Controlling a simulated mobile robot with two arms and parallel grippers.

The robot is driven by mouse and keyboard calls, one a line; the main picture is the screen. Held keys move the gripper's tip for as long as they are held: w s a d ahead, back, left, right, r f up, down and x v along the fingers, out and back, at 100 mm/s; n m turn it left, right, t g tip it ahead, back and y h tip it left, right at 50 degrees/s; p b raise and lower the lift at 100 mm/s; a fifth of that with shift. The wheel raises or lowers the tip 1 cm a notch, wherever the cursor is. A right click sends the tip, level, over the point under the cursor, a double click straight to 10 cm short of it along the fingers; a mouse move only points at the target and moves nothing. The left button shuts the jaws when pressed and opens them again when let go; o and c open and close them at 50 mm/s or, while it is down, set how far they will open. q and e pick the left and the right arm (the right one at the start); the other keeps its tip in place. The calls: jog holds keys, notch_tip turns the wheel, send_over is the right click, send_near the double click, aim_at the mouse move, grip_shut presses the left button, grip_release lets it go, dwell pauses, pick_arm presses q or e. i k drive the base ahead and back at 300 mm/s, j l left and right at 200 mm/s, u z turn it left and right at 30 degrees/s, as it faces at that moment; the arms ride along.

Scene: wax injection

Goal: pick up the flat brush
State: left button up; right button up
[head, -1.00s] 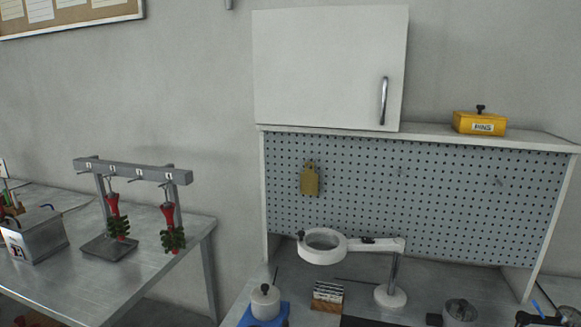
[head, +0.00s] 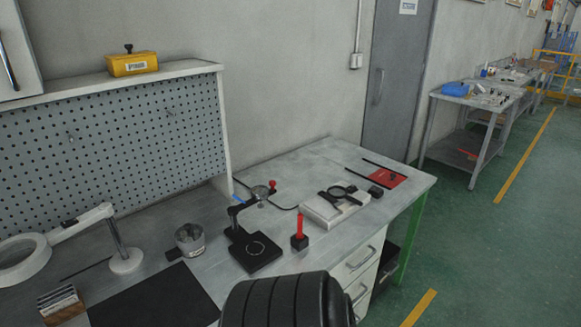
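I cannot make out a flat brush in the head view. The grey workbench (head: 162,290) runs from the lower left to the middle, with a pegboard (head: 120,135) behind it. A small metal cup (head: 190,240) stands on the bench, and I cannot tell what is inside it. Neither of my grippers is in view.
A white ring lamp (head: 22,258) and a slotted block (head: 62,303) are at the left. A black stand (head: 255,250), a red stick in a black base (head: 299,233) and a white device (head: 333,205) stand farther right. A black ribbed shape (head: 288,302) covers the front edge.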

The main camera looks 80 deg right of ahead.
aim_at(341, 206)
jog(key=z, duration=3.05)
jog(key=i+l, duration=0.15)
jog(key=i+z, duration=0.05)
jog(key=i, duration=0.05)
